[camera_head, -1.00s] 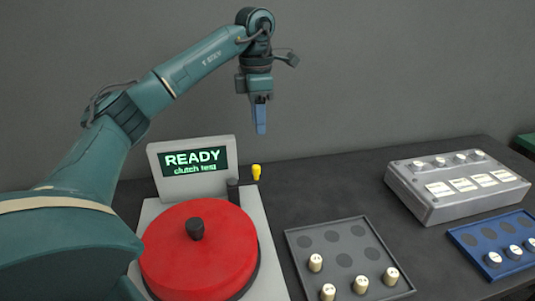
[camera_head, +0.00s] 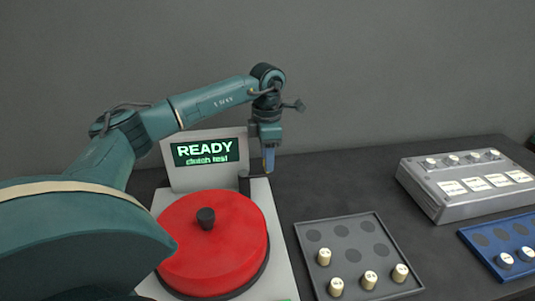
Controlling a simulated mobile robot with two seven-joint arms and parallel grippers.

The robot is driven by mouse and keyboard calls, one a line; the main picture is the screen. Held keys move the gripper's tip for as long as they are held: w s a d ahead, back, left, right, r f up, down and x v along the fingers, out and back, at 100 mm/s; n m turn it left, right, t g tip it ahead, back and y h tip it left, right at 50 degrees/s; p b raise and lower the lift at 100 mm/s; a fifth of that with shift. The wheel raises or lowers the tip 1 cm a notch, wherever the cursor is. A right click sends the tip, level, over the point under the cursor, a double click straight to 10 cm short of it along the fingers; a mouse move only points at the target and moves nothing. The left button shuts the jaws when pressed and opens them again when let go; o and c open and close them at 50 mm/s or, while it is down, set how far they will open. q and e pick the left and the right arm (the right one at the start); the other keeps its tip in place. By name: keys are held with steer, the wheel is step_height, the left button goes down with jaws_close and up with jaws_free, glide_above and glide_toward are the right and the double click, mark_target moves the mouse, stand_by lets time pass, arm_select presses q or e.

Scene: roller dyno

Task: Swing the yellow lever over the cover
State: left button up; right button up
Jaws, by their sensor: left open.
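The red round cover (camera_head: 213,247) with a black knob (camera_head: 206,218) sits on the pale base of the test unit (camera_head: 287,270). The yellow lever is almost wholly hidden by my left gripper (camera_head: 269,161), at the base's back right corner. My left gripper points straight down there with its blue fingers open around or just in front of the lever; I cannot tell which. A short dark post (camera_head: 244,183) stands between the gripper and the cover. The screen (camera_head: 207,152) behind the cover reads "READY clutch test". My right gripper is out of view.
A grey tray (camera_head: 312,263) with several white-topped pegs lies to the right of the base. A grey box (camera_head: 440,203) with knobs and labels and a blue tray (camera_head: 480,262) with pegs stand further right. Dark table between them is clear.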

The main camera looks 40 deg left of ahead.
arm_select(q)
jaws_close()
stand_by(0.5)
